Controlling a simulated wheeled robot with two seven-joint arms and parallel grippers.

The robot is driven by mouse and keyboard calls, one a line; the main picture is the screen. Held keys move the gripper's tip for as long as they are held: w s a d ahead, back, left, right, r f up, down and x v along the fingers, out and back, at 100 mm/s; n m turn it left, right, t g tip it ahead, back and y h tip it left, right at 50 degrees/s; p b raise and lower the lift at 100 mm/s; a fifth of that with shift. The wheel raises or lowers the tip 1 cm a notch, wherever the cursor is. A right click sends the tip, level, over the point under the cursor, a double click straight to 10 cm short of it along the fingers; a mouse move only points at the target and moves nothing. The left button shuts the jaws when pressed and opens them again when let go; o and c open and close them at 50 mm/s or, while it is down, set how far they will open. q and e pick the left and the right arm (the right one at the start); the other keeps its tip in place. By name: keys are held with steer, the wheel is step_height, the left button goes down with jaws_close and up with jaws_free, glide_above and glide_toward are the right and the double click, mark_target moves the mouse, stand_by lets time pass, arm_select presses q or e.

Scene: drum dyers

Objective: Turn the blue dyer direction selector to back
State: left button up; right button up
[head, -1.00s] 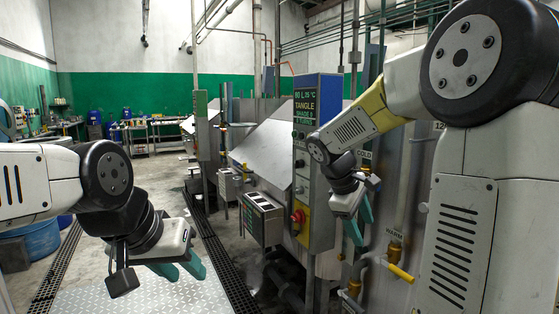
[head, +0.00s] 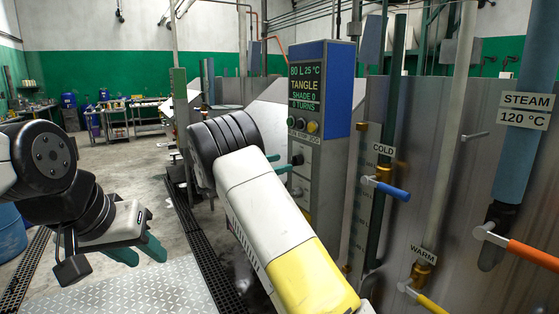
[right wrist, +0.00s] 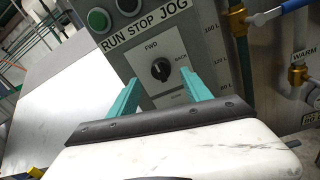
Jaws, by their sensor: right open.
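The dyer's control panel (head: 320,130) has a blue side and a lit display. Its direction selector is a black knob (right wrist: 160,69) on a grey plate, marked FWD above and BACK to the right. The knob's pointer seems to face up towards FWD, though it is small. The knob also shows in the head view (head: 297,159). My right gripper (right wrist: 160,80) is open and faces the plate. In the right wrist view the knob appears between its fingertips; I cannot tell whether they touch anything. My left gripper (head: 137,250) is open and empty over the floor at the left.
Green and dark buttons (right wrist: 98,20) labelled RUN, STOP and JOG sit above the selector. Right of the panel are pipes with a blue COLD handle (head: 392,191), a yellow WARM handle (head: 432,304) and an orange STEAM handle (head: 533,254). Open floor lies at the left.

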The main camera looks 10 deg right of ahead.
mark_target(292, 161)
steer(key=x, duration=0.6)
jaws_close()
